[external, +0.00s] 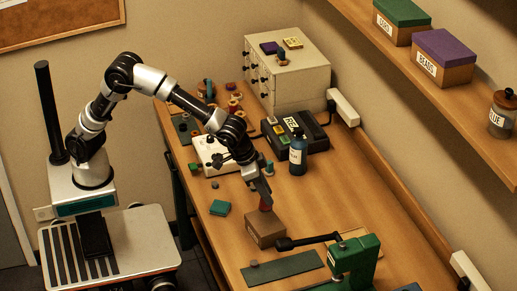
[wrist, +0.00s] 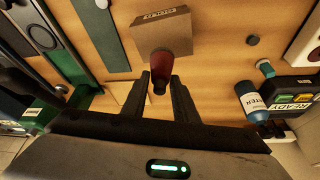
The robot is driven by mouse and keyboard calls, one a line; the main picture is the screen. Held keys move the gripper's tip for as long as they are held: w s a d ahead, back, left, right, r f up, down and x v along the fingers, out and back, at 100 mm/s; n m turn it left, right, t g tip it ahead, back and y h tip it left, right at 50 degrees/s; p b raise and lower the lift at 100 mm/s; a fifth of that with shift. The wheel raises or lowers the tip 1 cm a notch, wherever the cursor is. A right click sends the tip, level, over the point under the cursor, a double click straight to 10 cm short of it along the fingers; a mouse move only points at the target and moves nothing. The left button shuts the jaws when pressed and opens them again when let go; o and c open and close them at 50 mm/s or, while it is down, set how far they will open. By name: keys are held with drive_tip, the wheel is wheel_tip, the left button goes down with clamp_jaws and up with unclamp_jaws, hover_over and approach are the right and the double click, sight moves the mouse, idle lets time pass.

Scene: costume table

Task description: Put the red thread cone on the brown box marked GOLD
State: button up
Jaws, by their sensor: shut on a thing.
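The red thread cone (wrist: 170,66) is held between the two fingers of my gripper (wrist: 162,88) in the wrist view. In the external view only a bit of red (external: 265,207) shows below my gripper (external: 264,199). The brown box marked GOLD (wrist: 158,37) lies just beyond the cone in the wrist view. In the external view the box (external: 266,230) stands on the table right under the cone. I cannot tell whether the cone touches the box top. The box's label shows only in the wrist view.
A green machine with a black arm (external: 354,262) stands close to the box's right. A dark green mat (external: 283,269) lies in front. A blue bottle (external: 298,155) and a black device (external: 294,132) stand behind.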

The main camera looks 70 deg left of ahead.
drive_tip(key=shift+f, duration=2.65)
drive_tip(key=shift+f, duration=0.15)
drive_tip(key=o, duration=1)
drive_tip(key=shift+o, duration=0.2)
drive_tip(key=shift+r, duration=0.45)
drive_tip(key=v, duration=1.1)
drive_tip(key=shift+s+r, duration=0.2)
drive_tip(key=shift+s, duration=0.1)
